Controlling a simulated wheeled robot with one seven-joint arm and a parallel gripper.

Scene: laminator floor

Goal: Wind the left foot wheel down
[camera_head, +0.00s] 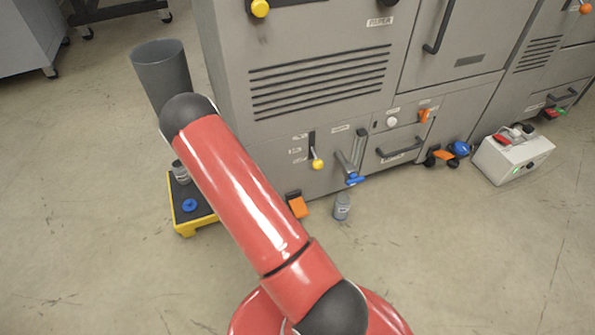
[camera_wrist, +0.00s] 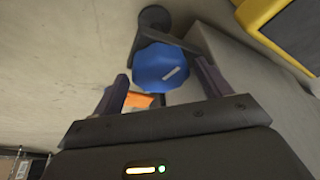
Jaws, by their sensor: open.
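The left foot wheel (camera_wrist: 160,66) is a blue knob with a pale mark on its face. In the wrist view it sits on a dark foot bracket (camera_wrist: 153,20) beside a grey machine wall. My gripper (camera_wrist: 161,74) is open, with one finger on each side of the wheel. I cannot tell whether the fingers touch it. In the head view my red arm hides this wheel and my gripper. An orange piece (camera_wrist: 138,100) shows below the wheel, between the fingers; an orange tab also shows beside my arm in the head view (camera_head: 298,207).
A yellow tray (camera_head: 186,229) with a blue cap and a small jar stands left of my arm; its edge is near in the wrist view (camera_wrist: 258,14). A grey bin (camera_head: 162,68) stands behind. Another blue wheel (camera_head: 458,148), a small jar (camera_head: 342,206) and a white box (camera_head: 512,160) are right.

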